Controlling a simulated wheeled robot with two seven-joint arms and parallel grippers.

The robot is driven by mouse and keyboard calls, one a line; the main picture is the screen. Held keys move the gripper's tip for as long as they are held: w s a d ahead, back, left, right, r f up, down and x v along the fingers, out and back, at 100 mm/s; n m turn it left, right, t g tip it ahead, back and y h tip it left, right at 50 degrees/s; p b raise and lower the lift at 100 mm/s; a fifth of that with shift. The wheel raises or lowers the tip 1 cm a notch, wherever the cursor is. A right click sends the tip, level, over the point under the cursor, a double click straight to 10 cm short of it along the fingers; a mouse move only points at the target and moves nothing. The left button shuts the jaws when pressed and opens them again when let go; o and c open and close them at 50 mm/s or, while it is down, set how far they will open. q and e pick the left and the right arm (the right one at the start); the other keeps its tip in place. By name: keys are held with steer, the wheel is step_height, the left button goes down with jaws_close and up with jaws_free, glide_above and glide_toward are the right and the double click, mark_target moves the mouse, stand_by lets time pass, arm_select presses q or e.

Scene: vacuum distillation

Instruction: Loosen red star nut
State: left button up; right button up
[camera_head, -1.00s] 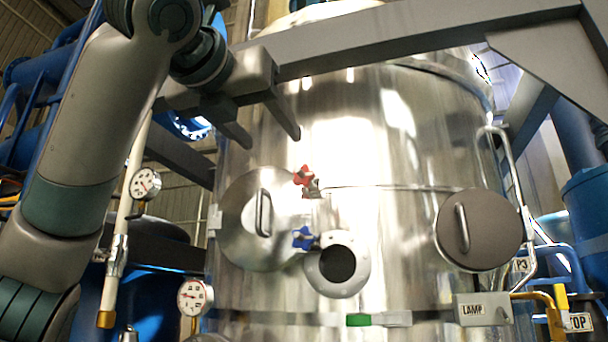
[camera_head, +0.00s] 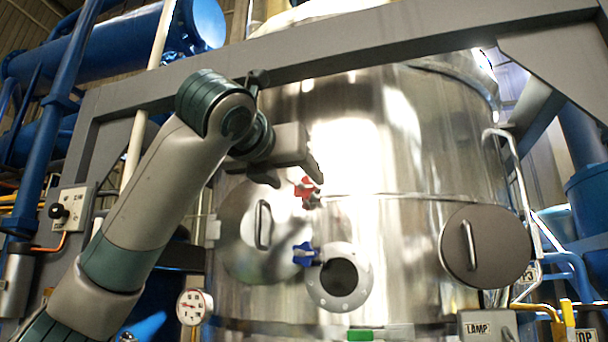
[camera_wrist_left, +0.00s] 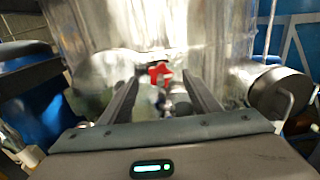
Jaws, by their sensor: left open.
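The red star nut (camera_head: 306,190) sits on the front of the shiny steel vessel (camera_head: 400,140), above a blue star nut (camera_head: 304,254) and a round flanged port (camera_head: 340,280). My left gripper (camera_head: 298,178) is open and empty, just up and left of the red nut in the head view. In the left wrist view the red star nut (camera_wrist_left: 160,73) shows between and beyond the two fingers of my left gripper (camera_wrist_left: 163,88). I cannot see the fingers touching it. My right gripper is not in view.
A grey beam (camera_head: 390,45) crosses above my left arm. A round hatch with a handle (camera_head: 262,225) is left of the nuts, and a dark round cover (camera_head: 486,246) is at the right. A gauge (camera_head: 194,306) stands at lower left.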

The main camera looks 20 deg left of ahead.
mark_target(304, 186)
arm_select(q)
steer(key=w+p, duration=0.2)
steer(key=w, duration=0.2)
steer(key=shift+w+d+r, duration=0.1)
steer(key=shift+w+r, duration=0.05)
steer(key=shift+w, duration=0.75)
steer(key=shift+c, duration=0.6)
steer(key=c, duration=0.9)
